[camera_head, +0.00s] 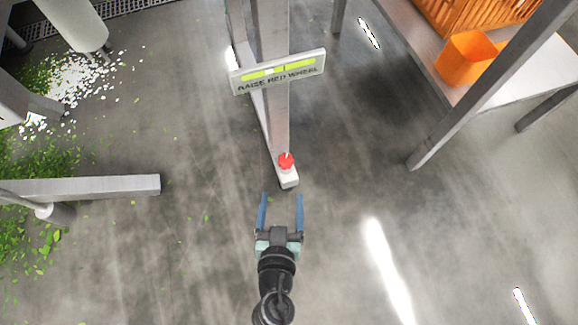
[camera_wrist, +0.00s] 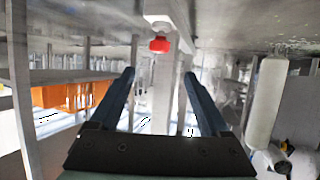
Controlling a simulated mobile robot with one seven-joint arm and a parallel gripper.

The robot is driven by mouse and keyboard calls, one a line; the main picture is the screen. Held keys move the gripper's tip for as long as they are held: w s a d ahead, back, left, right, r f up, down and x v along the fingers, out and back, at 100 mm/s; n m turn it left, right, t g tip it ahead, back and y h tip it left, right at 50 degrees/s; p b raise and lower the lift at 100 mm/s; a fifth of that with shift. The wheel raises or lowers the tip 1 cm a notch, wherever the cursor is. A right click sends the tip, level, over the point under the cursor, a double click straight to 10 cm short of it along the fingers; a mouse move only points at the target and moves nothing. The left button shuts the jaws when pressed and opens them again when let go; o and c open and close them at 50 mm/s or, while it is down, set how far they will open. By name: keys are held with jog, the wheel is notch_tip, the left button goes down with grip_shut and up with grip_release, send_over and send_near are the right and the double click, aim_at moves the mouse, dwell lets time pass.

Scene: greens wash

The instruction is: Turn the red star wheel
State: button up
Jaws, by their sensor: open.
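The red star wheel (camera_head: 286,161) is small and sits near the low end of a grey post, above a pale foot plate. In the wrist view the red wheel (camera_wrist: 160,45) shows at the upper middle, ahead of the fingers and between their lines. My gripper (camera_head: 281,197) is open, its two blue fingers apart and pointing towards the wheel. Nothing is between them, and they look apart from the wheel. In the wrist view my gripper (camera_wrist: 158,76) shows both fingers spread. A sign (camera_head: 278,72) reading "RAISE RED WHEEL" with a yellow-green bar is on the post.
A steel table (camera_head: 425,50) at the upper right bears an orange bin (camera_head: 466,70) and an orange crate (camera_head: 480,18). A grey beam (camera_head: 90,187) juts in from the left. Green leaves (camera_head: 40,150) and white bits lie on the floor at left. The lower-right floor is clear.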

aim_at(285, 161)
jog(key=b+x, duration=0.1)
jog(key=x, duration=1.1)
jog(key=shift+w+f, duration=0.1)
jog(key=shift+w, duration=0.15)
jog(key=shift+c, duration=0.2)
grip_shut()
jog(key=b, duration=0.1)
jog(key=m+h+b, duration=0.1)
jog(key=shift+w+f+b, duration=0.1)
jog(key=shift+f+b, duration=0.15)
jog(key=shift+b, duration=0.1)
jog(key=m+h+b, duration=0.1)
jog(key=h+b, duration=0.1)
jog(key=b, duration=0.1)
jog(key=shift+a+m+g, duration=0.15)
jog(key=shift+m+g, duration=0.15)
jog(key=shift+r+m+h+b, duration=0.25)
jog(key=shift+m+h+b, duration=0.05)
jog(key=shift+b, duration=0.25)
